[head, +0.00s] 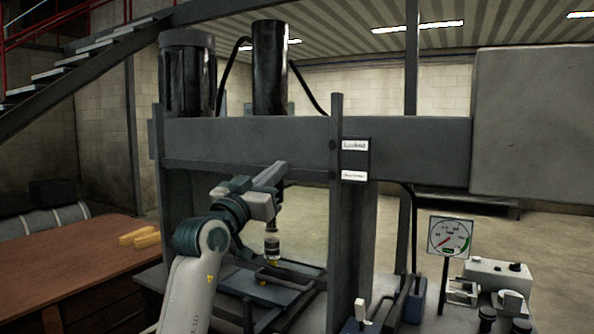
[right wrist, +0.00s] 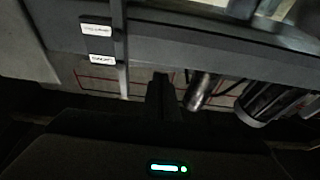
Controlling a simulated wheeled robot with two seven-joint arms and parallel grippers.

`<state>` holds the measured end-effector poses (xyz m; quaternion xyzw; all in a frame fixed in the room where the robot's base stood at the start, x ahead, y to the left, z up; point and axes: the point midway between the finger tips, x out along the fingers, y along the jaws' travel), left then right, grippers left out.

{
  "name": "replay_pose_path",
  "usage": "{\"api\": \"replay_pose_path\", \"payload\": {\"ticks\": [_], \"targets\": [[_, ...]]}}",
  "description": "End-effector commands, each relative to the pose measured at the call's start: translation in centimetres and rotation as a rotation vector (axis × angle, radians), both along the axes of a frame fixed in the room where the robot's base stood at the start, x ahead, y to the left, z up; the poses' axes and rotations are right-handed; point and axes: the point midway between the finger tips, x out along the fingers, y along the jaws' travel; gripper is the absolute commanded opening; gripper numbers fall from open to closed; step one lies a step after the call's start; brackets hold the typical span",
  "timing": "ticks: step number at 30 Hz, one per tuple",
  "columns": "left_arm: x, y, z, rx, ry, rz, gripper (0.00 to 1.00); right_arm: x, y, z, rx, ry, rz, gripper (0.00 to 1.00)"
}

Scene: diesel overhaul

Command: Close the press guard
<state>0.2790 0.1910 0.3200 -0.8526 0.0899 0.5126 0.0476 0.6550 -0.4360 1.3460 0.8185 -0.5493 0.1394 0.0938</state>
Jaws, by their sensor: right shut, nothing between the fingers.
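The press (head: 250,135) is a dark grey frame with a wide crossbeam, uprights and a black cylinder on top (head: 270,68). A large flat grey panel (head: 535,120) stands at the right end of the crossbeam. It may be the open guard, but I cannot tell for sure. The front post carries two small plates; the upper one reads "Locked" (head: 355,146), the lower is too small to read. My right gripper (head: 272,175) is in front of the press frame, below the crossbeam, shut and empty. Its dark fingers show in the right wrist view (right wrist: 162,92). My left gripper is not in view.
A pressure gauge (head: 450,237) and a control box (head: 497,273) stand at the lower right. A brown workbench (head: 70,258) with yellow blocks (head: 140,237) is at the left. Stairs (head: 75,60) rise behind. Open floor lies behind the press.

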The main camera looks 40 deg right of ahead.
Motion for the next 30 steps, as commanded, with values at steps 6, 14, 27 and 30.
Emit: {"api": "replay_pose_path", "payload": {"ticks": [6, 14, 27, 30], "targets": [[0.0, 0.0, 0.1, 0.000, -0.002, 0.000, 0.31, 0.0, -0.1, 0.0, 0.000, 0.000, 0.000, 0.00], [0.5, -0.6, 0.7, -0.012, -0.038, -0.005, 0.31, 0.6, -1.5, 0.7, 0.000, 0.000, 0.000, 0.00], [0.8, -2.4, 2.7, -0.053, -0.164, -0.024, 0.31, 3.1, -7.8, 3.3, -0.001, 0.001, -0.002, 0.00], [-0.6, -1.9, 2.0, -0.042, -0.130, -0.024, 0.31, 3.7, -9.0, 3.3, 0.002, 0.003, 0.000, 0.00]]}}
